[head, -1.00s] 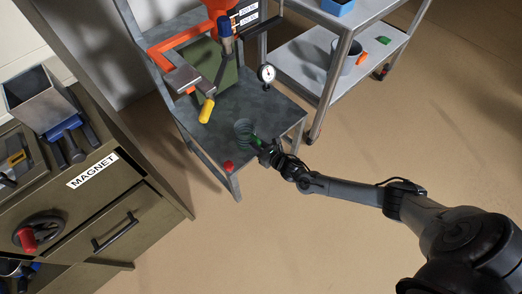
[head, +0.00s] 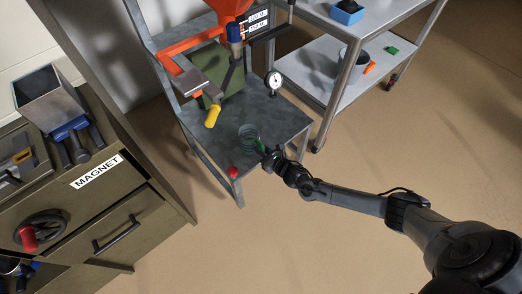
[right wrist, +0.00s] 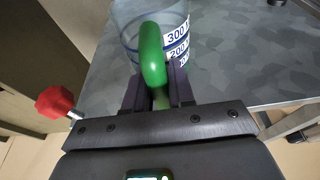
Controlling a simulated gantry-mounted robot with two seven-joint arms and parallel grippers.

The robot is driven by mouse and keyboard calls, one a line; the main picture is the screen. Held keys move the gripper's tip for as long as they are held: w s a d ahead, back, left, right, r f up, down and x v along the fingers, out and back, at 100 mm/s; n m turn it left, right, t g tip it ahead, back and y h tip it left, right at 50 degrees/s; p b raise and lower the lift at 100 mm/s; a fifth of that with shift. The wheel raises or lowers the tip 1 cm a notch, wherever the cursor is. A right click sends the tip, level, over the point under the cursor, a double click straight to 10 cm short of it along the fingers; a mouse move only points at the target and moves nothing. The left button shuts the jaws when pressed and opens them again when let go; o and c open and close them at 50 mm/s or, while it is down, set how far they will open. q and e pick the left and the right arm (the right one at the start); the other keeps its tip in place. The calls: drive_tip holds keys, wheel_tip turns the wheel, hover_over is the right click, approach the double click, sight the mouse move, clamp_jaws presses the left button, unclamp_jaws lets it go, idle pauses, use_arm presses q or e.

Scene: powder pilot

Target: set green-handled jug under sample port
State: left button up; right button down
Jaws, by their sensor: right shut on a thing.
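A clear jug (head: 247,133) with a green handle (head: 261,146) is over the front part of the grey metal stand. In the right wrist view the jug (right wrist: 130,20) shows blue rings and volume marks. My right gripper (head: 270,158) is shut on its green handle (right wrist: 152,55), with a finger on each side. I cannot tell whether the jug's base touches the surface. I cannot tell for sure which part is the sample port. My left gripper is not in view.
The grey stand (head: 283,115) carries a dial gauge (head: 273,82) behind the jug and a red knob (head: 233,172) at its front edge. A green box (head: 210,70) stands at the back. A metal cart (head: 310,82) is to the right, a brown cabinet (head: 150,215) to the left.

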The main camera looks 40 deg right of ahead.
drive_tip(key=shift+f+b, duration=0.3)
drive_tip(key=shift+f, duration=0.15)
drive_tip(key=c, duration=0.9)
unclamp_jaws()
drive_tip(key=shift+o, duration=0.4)
drive_tip(key=o, duration=0.5)
